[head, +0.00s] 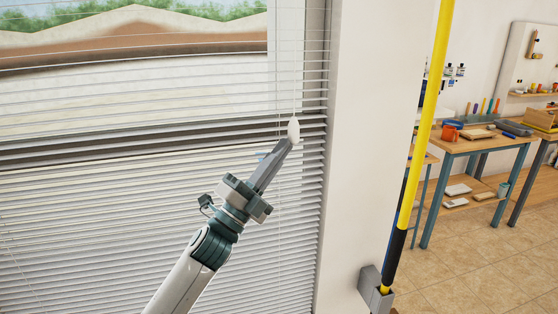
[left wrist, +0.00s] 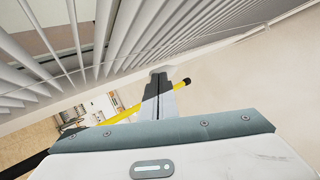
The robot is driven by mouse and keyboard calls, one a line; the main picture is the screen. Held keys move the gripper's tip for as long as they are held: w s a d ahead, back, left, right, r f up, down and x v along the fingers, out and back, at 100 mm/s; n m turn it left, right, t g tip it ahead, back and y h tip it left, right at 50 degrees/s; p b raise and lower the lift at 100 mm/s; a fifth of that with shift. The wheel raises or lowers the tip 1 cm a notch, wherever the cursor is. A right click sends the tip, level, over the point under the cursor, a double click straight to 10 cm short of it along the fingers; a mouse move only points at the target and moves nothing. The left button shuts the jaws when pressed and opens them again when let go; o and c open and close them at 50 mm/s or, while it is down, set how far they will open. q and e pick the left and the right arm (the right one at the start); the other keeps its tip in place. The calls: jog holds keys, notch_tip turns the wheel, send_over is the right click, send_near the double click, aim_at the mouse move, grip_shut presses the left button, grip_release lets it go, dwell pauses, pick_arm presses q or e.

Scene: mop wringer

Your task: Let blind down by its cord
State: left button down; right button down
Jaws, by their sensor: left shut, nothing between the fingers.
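The blind (head: 120,230) hangs across the window, its upper slats spread so that the outdoors shows through and its lower slats close together. A thin pale cord (head: 294,88) runs down near its right edge to a white tassel (head: 293,130). My left gripper (head: 284,149) is shut, its tips right at the lower end of the tassel. Nothing is held between the fingers. In the left wrist view the shut fingers (left wrist: 158,100) point along the slats (left wrist: 120,40); a pale shape at their tips may be the tassel. My right gripper is out of view.
A white wall pillar (head: 370,140) stands right of the blind. A yellow pole (head: 430,100) with a dark lower grip leans in a grey holder (head: 376,290). A workbench (head: 470,140) with tools stands far right. The tiled floor (head: 480,280) before it is clear.

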pick_arm(q)
jog(key=shift+a+r, duration=0.1)
jog(key=shift+r, duration=0.7)
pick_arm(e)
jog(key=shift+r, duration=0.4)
pick_arm(q)
jog(key=shift+r, duration=0.1)
jog(key=shift+a, duration=0.1)
